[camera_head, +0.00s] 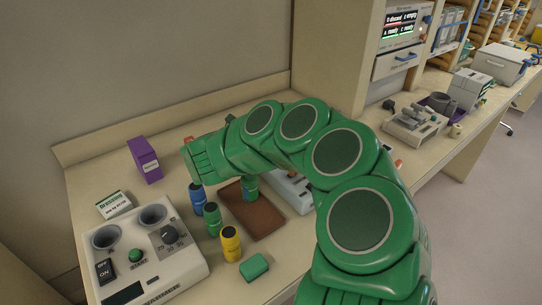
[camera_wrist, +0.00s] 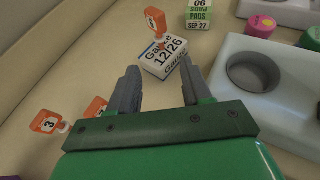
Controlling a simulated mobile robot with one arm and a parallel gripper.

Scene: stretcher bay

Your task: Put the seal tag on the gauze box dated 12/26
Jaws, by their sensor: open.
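The white gauze box (camera_wrist: 165,58) reads "Gauze 12/26" in the wrist view and lies just beyond my fingertips. An orange tag (camera_wrist: 155,20) rises at its far edge, its pale stem end overlapping the box; I cannot tell whether it is attached. Two more orange tags, one marked 3 (camera_wrist: 45,122) and one partly hidden by my left finger (camera_wrist: 96,107), are at the left. My gripper (camera_wrist: 158,68) is open and empty, its fingers pointing at the box. In the head view my green arm covers much of the bench and I cannot make out the gauze box there.
In the head view, a purple box (camera_head: 146,160), a dressing box (camera_head: 115,205), several vials, a brown mat (camera_head: 262,212) and a white device (camera_head: 150,265) occupy the bench.

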